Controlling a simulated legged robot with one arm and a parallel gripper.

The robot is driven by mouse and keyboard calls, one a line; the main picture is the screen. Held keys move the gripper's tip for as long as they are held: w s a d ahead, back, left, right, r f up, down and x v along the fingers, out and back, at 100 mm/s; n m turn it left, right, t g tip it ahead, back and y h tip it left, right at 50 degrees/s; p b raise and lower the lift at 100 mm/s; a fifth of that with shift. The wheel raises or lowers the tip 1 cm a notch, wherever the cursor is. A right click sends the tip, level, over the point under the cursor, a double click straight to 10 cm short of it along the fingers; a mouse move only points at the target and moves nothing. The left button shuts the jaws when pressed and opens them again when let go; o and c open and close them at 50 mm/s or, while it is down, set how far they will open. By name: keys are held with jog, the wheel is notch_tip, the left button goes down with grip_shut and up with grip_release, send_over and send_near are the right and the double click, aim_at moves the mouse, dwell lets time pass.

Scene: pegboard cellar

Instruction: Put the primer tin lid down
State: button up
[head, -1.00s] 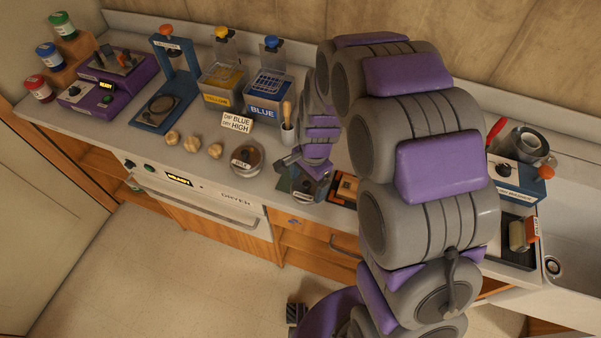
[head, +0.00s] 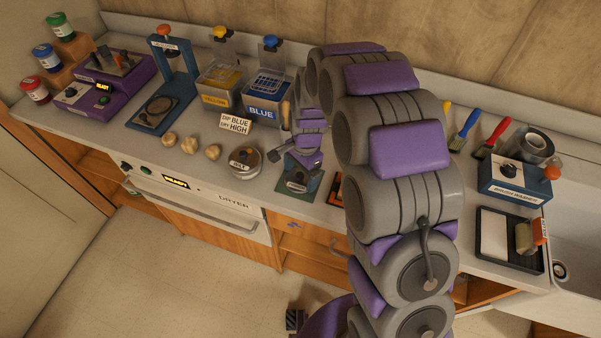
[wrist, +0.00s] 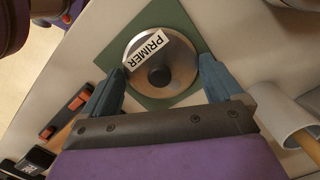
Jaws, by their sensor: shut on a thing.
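The primer tin lid (wrist: 178,66) is a round metal disc with a dark centre knob and a white PRIMER label. In the wrist view it is over a green square mat (wrist: 150,103), with mat showing around it. My gripper (wrist: 163,83) is shut on the lid, one blue-grey finger at each side of its rim. In the head view my gripper (head: 301,177) is low over the mat (head: 287,190) on the counter, and partly hides the lid (head: 297,185). I cannot tell whether the lid touches the mat.
An open round tin (head: 246,161) stands just left of the mat. A grey cup (wrist: 283,117) with a wooden handle is close on the right in the wrist view. The blue tank (head: 266,101) and a sign (head: 235,124) stand behind. The counter's front edge is near.

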jog(key=o, duration=0.7)
notch_tip(320, 180, up, 12)
jog(key=w+d+p, duration=0.1)
jog(key=p, duration=0.2)
jog(key=s+d+r+n, duration=0.2)
jog(key=s+d+r, duration=0.2)
jog(key=s, duration=0.3)
jog(key=s+d+r+n, duration=0.2)
jog(key=s+d+r, duration=0.25)
jog(key=s, duration=0.25)
jog(key=s+d+n, duration=0.1)
jog(key=s+n, duration=0.1)
jog(key=s, duration=0.4)
jog(key=s+d+r+n, duration=0.1)
jog(key=s+d+n, duration=0.1)
jog(key=s, duration=0.5)
jog(key=s+d+n+h, duration=0.1)
jog(key=s, duration=0.5)
jog(key=shift+s+d+r+n+g, duration=0.2)
jog(key=shift+r+n+g, duration=0.1)
jog(key=shift+n+g, duration=0.1)
